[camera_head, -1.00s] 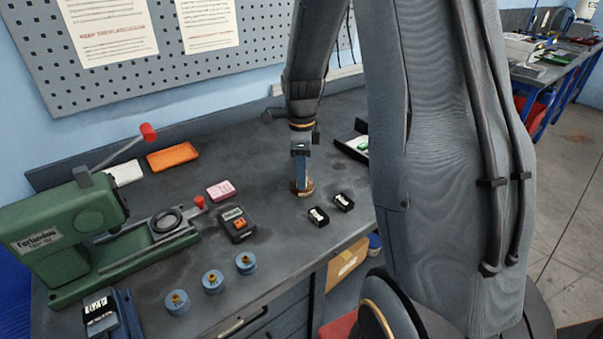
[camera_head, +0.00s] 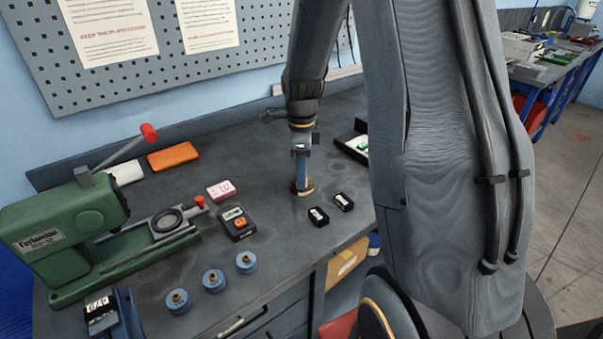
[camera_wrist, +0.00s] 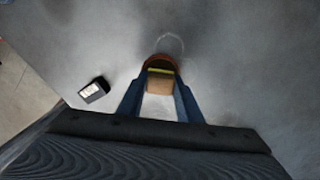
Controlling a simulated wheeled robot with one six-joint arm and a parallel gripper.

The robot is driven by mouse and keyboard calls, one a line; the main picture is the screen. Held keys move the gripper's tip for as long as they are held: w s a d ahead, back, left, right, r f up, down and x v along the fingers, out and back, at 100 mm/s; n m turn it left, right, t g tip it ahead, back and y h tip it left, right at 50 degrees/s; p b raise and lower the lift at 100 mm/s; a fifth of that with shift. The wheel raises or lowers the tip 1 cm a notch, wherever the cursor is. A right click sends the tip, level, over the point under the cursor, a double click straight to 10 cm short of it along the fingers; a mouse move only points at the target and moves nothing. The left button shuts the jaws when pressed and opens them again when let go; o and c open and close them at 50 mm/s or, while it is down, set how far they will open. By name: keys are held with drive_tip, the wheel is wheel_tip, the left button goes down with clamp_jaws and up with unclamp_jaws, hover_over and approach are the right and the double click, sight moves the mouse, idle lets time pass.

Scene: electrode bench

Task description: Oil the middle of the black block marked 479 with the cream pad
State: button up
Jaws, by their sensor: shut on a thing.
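My gripper (camera_head: 301,180) points down at the bench and is shut on a tan, cream-like pad (camera_wrist: 160,84), which shows between the blue fingers in the wrist view. The pad's lower end is at a small round brown dish (camera_head: 303,188), whose rim (camera_wrist: 161,60) shows beyond a yellow strip. I cannot tell whether pad and dish touch. A black block (camera_head: 101,310) with a white label, apparently 479, sits in a blue holder (camera_head: 128,313) at the front left. Two other black blocks (camera_head: 319,217) (camera_head: 343,202) lie right of the gripper; their labels are too small to read.
A green machine (camera_head: 60,240) with a red-tipped lever stands at left. Several blue cylinders (camera_head: 213,281), a dark meter (camera_head: 237,223) and a pink block (camera_head: 221,190) lie between it and the gripper. An orange tray (camera_head: 173,156) is behind. A dark tray (camera_head: 350,142) is at right.

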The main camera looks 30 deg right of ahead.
drive_tip(key=shift+s, duration=0.1)
drive_tip(key=shift+r+p, duration=2.7)
drive_tip(key=shift+r, duration=0.8)
drive_tip(key=shift+a, duration=0.1)
